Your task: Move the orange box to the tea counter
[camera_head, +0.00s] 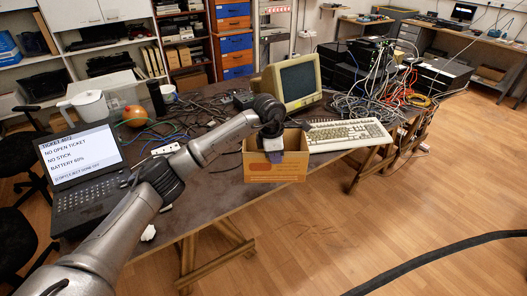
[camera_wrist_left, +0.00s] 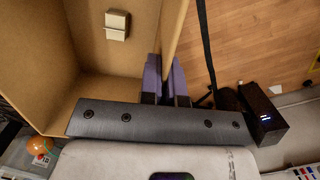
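The orange box (camera_head: 262,172), an open cardboard carton, is at the front edge of the dark table, before the old monitor. I cannot tell whether its bottom touches the table. My left gripper (camera_head: 274,150) reaches down over its near wall. In the left wrist view the box (camera_wrist_left: 110,62) lies on the left, and the purple fingers of my left gripper (camera_wrist_left: 167,78) straddle its wall, one on each side and close against it. A small pale block (camera_wrist_left: 117,25) shows inside the box. My right gripper is not in view. I cannot make out which surface is the tea counter.
A beige keyboard (camera_head: 345,134) and monitor (camera_head: 297,80) stand right of and behind the box. A laptop (camera_head: 82,170), a white pitcher (camera_head: 88,106) and loose cables are on the left. Tangled cables and black devices fill the right end. The wooden floor (camera_head: 390,220) in front is mostly open.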

